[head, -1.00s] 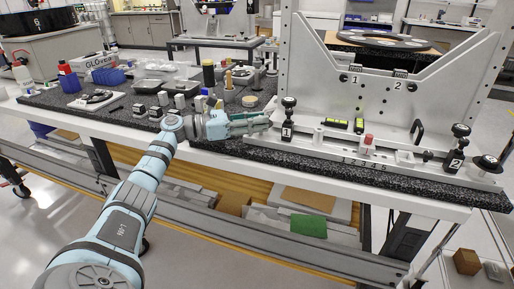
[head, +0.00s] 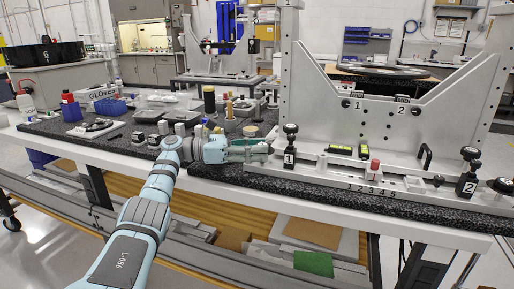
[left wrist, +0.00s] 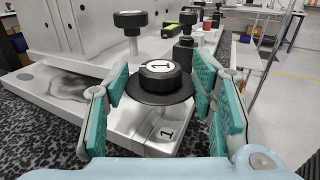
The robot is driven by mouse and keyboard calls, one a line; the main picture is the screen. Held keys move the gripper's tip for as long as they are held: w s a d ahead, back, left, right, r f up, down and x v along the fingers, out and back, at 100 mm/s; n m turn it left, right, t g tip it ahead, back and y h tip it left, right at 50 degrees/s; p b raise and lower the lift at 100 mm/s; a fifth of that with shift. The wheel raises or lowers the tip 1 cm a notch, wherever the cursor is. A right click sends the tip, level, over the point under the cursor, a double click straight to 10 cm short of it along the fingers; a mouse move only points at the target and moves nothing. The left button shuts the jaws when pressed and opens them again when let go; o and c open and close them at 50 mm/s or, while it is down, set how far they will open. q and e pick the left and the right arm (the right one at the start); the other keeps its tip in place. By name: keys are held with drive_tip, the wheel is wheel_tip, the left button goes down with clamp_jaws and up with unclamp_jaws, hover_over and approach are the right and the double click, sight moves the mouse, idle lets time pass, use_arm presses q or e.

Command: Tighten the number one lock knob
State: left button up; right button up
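The number one lock knob (left wrist: 160,75) is black and round, with a white disc marked 1 on top. It sits low on the end of the metal base plate (left wrist: 135,125), beside a printed 1. My left gripper (left wrist: 160,98) is open, with teal pads on either side of this knob and gaps visible between pads and knob. In the head view my left gripper (head: 266,149) is at the left end of the fixture and hides the low knob. A taller black knob (head: 290,129) stands just beyond it, also in the left wrist view (left wrist: 130,18). My right gripper is not in view.
The upright mirror fixture (head: 400,125) rises behind the base. Toward its right end stand a tall black knob (head: 470,153) by a block marked 2 and a low black knob (head: 500,185). Bottles, blue bins (head: 72,112) and small parts crowd the bench's left half.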

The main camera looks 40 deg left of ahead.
use_arm(q)
drive_tip(key=v, duration=0.7)
drive_tip(key=shift+s+a, duration=0.15)
